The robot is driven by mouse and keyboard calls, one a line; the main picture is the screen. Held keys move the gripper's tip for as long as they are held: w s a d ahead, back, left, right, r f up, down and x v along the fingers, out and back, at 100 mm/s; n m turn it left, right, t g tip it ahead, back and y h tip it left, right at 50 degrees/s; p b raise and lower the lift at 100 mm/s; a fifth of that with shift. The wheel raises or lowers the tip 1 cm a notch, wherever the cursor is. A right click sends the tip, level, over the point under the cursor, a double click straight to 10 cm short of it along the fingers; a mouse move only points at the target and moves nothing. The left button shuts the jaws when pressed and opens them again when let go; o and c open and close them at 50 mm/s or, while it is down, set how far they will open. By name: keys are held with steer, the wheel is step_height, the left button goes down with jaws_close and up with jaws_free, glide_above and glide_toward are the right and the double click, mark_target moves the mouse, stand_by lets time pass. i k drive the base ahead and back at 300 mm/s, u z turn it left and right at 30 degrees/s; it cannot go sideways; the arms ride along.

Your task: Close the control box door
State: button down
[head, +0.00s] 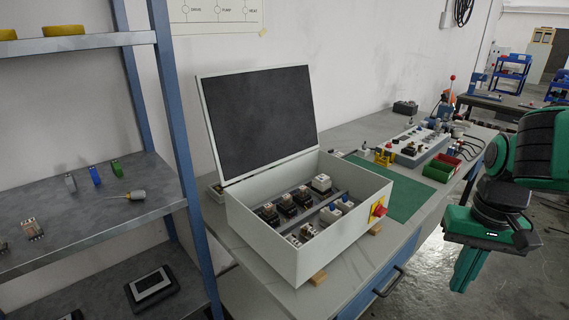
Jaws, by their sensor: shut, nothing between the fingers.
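The control box (282,255) is a light grey case resting on small wooden blocks on the workbench. Its door (258,112), with a dark inner face and a pale rim, stands open, tilted up and back from the far left edge. Several black and white electrical parts are mounted inside the box, and a red knob on a yellow plate sits on its right side. My gripper (467,285) hangs at the right of the head view, pointing down, shut and empty. It is apart from the box and door, to the right of the bench.
A blue-framed shelf (180,130) with small parts and a screwdriver stands close at the left. Behind the box on the bench are a green mat (402,197), a red bin (447,160), a green bin (437,173) and a device panel (420,143). Open floor lies at the right.

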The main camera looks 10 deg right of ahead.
mark_target(258, 119)
steer(key=u, duration=0.3)
steer(key=k, duration=0.65)
steer(key=u, duration=0.5)
steer(key=k, duration=0.6)
steer(key=u, duration=0.75)
steer(key=i, duration=1.05)
steer(key=z, duration=0.55)
steer(key=i, duration=0.9)
steer(key=z, duration=0.65)
